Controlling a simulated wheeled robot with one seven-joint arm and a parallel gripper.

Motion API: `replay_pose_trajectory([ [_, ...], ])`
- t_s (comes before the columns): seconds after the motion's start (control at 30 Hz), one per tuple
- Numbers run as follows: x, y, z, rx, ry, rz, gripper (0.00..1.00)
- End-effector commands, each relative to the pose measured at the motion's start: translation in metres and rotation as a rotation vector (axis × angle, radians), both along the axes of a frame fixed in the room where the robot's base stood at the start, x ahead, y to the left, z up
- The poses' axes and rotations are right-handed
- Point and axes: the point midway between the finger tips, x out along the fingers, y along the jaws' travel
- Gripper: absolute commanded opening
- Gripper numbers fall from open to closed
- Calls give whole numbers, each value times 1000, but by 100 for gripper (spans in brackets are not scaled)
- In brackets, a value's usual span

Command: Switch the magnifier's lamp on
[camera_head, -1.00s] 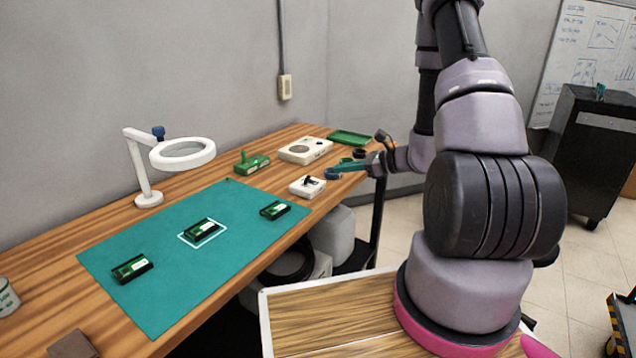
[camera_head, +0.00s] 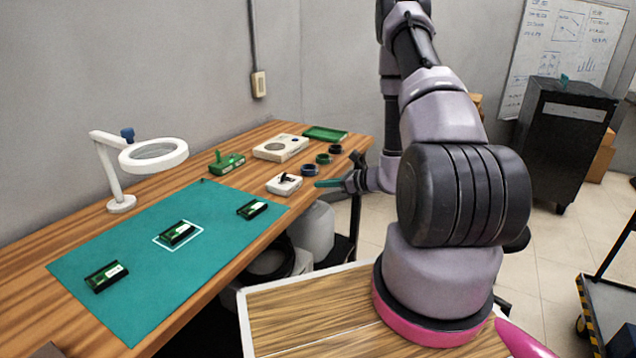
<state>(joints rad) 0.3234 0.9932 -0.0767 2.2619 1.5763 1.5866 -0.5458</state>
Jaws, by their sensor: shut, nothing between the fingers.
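The magnifier (camera_head: 153,155) is a white ring lens on a white arm, standing on a round base at the back left of the wooden bench. A dark blue knob (camera_head: 127,133) sits at the joint near the top of its arm. I cannot tell from the lens whether the lamp is lit.
A teal mat (camera_head: 140,270) holds several green circuit modules. A green device (camera_head: 227,164), a white box with a round disc (camera_head: 281,148), dark rings (camera_head: 323,159) and a green tray (camera_head: 325,134) stand at the back right. The bench between magnifier and mat is clear.

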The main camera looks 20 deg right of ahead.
Motion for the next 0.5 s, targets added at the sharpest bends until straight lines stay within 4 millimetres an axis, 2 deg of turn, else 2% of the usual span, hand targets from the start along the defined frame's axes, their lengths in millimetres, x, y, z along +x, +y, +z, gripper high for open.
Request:
replay_pose_trajectory([
  [0.37, 54, 53, -28, 1, 0, 4, 0],
  [0.5, 69, 65, -16, 0, -1, 2, 0],
])
